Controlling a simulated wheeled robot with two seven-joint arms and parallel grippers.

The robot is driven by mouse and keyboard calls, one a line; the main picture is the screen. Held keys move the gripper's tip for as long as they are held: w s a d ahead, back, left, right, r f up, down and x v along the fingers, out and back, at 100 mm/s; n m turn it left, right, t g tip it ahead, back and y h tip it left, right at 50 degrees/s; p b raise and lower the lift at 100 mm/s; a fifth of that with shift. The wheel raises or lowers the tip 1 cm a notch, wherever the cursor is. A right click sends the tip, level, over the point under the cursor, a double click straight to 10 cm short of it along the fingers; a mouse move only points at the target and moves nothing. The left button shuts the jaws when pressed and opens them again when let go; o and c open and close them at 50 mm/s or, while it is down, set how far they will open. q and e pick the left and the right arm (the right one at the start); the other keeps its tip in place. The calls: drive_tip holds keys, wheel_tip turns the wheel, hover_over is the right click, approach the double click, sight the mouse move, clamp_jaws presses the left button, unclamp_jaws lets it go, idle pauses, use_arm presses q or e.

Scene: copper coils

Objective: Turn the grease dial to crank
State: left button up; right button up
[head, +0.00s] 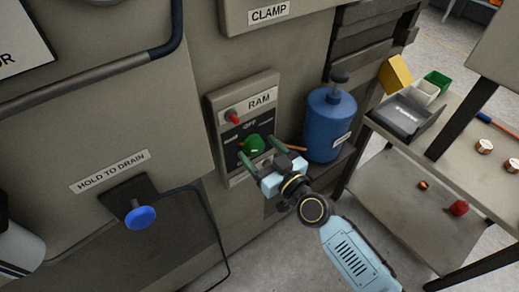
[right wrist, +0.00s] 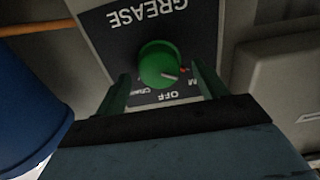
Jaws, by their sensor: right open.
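The grease dial is a round green knob (head: 254,144) on a dark label plate below the RAM sign. It also shows in the right wrist view (right wrist: 160,62), where the GREASE lettering appears upside down. A pale mark on the knob points to the lower right there, near OFF and a partly hidden word ending in M. Another small word left of OFF is hard to read. My right gripper (head: 262,158) is open in front of the dial, its green fingers (right wrist: 163,92) to either side of the knob. I cannot tell whether they touch it. My left gripper is out of view.
A red switch (head: 234,116) sits above the dial. A blue canister (head: 329,125) stands close right of the panel. A blue knob (head: 140,217) marked HOLD TO DRAIN is at lower left. A shelf cart (head: 450,170) with bins and copper coils stands at right.

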drive_tip(key=shift+w+a, duration=0.25)
drive_tip(key=shift+c, duration=0.4)
drive_tip(key=c, duration=0.9)
drive_tip(key=shift+o, duration=0.2)
